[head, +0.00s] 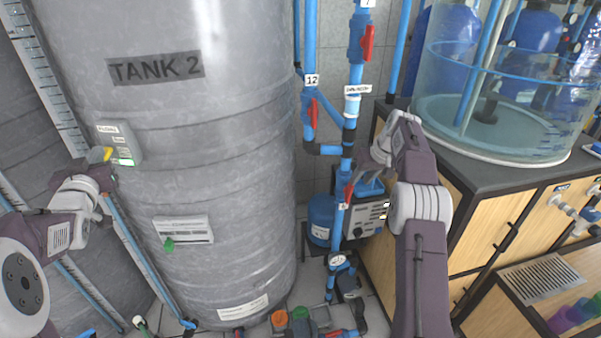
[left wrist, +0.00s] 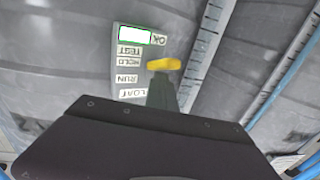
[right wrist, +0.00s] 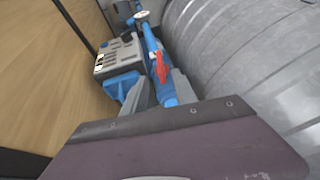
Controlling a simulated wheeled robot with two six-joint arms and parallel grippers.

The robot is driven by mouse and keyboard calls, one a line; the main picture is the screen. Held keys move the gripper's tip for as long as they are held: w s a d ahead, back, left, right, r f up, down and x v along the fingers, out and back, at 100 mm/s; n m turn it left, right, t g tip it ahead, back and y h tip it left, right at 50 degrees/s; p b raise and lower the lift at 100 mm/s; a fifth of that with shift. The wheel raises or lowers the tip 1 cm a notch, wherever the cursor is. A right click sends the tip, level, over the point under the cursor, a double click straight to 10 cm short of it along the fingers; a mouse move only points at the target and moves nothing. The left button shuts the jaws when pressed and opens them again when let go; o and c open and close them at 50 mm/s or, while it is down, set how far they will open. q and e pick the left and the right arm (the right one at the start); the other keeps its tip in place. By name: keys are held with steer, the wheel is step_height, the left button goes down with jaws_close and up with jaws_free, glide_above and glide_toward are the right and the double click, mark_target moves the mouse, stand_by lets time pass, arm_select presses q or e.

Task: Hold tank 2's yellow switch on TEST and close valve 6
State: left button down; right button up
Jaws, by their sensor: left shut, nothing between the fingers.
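Tank 2 (head: 190,90) carries a grey switch box (head: 126,150) with a yellow switch (head: 101,154). In the left wrist view the yellow switch (left wrist: 163,65) stands beside the TEST and HOLD labels; which one it is set to I cannot tell. My left gripper (head: 108,176) is shut, its fingertips (left wrist: 162,82) right at the switch, with nothing between them. Valve 6's red handle (head: 348,190) is on the blue pipe, roughly along it; it also shows in the right wrist view (right wrist: 161,68). My right gripper (right wrist: 162,86) is open, its fingers either side of the handle's line; contact is unclear.
A grey pump box (head: 368,216) sits behind the pipe, against the wooden cabinet (head: 480,225). Another red handle (head: 368,42) is higher on the pipework. A clear tank (head: 500,130) stands on the counter at right. Pipes and fittings crowd the floor below valve 6.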

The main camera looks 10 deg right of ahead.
steer(key=shift+s+r, duration=0.25)
steer(key=shift+r, duration=0.25)
steer(key=shift+n, duration=0.3)
jaws_close()
steer(key=a+f+n+y, duration=0.15)
steer(key=a+y, duration=0.25)
steer(key=a, duration=0.4)
steer(key=m+t+h, duration=0.1)
steer(key=m+t, duration=1.2)
steer(key=m, duration=0.6)
glide_toward(349, 193)
steer(key=s+d+f, duration=0.1)
steer(key=d+f, duration=0.3)
steer(key=d, duration=0.3)
steer(key=w+a, duration=0.6)
steer(key=w, duration=0.3)
steer(key=shift+w+a+r, duration=0.15)
steer(key=shift+a+r, duration=0.05)
steer(key=shift+r, duration=0.15)
